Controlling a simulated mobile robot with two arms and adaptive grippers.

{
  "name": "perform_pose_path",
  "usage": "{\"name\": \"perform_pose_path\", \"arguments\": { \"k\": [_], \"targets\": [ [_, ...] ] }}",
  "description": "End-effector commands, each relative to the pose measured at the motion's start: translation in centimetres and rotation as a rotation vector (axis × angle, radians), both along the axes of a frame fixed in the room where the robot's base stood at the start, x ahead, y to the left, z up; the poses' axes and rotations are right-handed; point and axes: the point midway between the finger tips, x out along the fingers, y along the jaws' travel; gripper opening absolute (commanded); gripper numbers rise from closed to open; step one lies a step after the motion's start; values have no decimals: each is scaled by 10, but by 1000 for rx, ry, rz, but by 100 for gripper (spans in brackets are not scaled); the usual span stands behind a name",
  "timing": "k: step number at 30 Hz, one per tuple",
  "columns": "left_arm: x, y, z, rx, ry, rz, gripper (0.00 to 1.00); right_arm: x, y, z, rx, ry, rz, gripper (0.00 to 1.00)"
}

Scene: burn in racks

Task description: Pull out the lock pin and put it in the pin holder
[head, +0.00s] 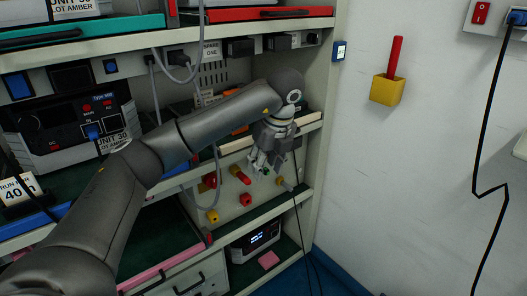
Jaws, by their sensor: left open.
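My left gripper (262,168) is open in front of the pale panel (227,208) in the middle of the rack, fingers pointing down. Several small red and yellow pieces stick out of this panel. A long red one (241,176) is just left of the fingers, and a yellow one (280,181) is just right of them. I cannot tell which is the lock pin, or whether the fingers touch one. A yellow holder (387,90) on the white wall has a red stick (396,56) standing upright in it. My right gripper is out of view.
A grey cable (217,170) hangs beside the panel. Below are a unit with a lit display (262,238) and a pink block (268,260). The rack's right upright (325,150) stands between panel and wall. A black cord (480,150) hangs at far right.

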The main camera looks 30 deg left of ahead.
Motion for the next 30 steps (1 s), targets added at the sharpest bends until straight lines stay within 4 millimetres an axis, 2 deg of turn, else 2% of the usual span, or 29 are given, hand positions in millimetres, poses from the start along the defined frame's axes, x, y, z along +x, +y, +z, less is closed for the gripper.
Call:
{"name": "perform_pose_path", "arguments": {
  "k": [1, 4, 11, 16, 24, 30],
  "targets": [
    [3, 12, 6, 38, -27, 27, 43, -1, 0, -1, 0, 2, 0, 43],
    [7, 27, 11, 88, -60, 65, 43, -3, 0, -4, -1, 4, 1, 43],
    [9, 36, 3, 104, -70, 78, 43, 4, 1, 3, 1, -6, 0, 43],
    [11, 42, -17, 104, -67, 78, 43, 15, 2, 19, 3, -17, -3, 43],
    [19, 61, -62, 104, -68, 80, 43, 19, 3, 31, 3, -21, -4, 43],
    [22, 68, -81, 104, -70, 78, 43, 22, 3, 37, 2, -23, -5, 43]
  ]
}}
